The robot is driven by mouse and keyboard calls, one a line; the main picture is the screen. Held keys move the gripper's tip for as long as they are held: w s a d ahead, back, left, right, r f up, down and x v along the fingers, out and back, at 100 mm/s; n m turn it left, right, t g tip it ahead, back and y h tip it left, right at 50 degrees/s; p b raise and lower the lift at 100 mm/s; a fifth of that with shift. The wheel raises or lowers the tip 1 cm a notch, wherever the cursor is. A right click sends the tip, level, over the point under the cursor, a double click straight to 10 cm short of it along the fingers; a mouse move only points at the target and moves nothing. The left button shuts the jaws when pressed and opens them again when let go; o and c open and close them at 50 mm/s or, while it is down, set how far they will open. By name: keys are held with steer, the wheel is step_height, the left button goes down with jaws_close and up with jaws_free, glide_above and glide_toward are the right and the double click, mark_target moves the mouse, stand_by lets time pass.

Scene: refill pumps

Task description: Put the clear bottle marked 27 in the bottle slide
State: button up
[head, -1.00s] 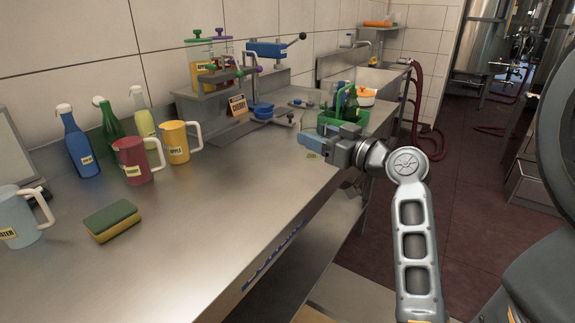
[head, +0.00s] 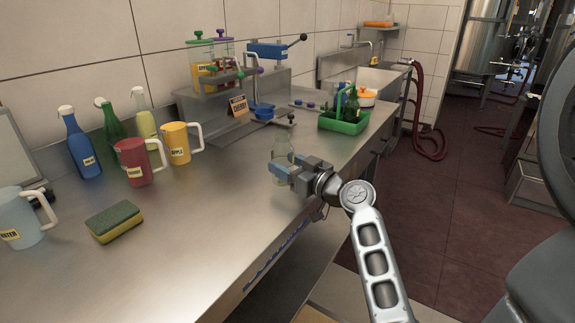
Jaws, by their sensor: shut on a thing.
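My gripper (head: 289,173) is shut on a clear bottle (head: 282,146) above the counter, near its front edge. The bottle looks upright, with its neck showing above the fingers. Its lower part is partly hidden by the fingers, and no number on it can be read from here. I cannot make out for sure which thing is the bottle slide. A blue-lettered strip (head: 274,258) shows on the counter's front, too slanted to read.
A green crate (head: 341,126) with several bottles stands behind my gripper to the right. Coloured jugs, such as the red jug (head: 134,162), stand left with stoppered bottles. A sponge (head: 114,221) lies in front. The pump stand (head: 232,95) is at the wall. The mid counter is clear.

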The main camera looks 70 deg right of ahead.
steer(key=shift+f, duration=0.15)
steer(key=o, duration=1.2)
steer(key=shift+o, duration=0.2)
steer(key=shift+r, duration=0.25)
steer(key=shift+s+a+f, duration=0.1)
steer(key=shift+s+f, duration=0.05)
steer(key=shift+s, duration=0.2)
steer(key=b+v, duration=0.2)
steer(key=v, duration=0.9)
steer(key=shift+s, duration=0.15)
steer(key=shift+a, duration=0.15)
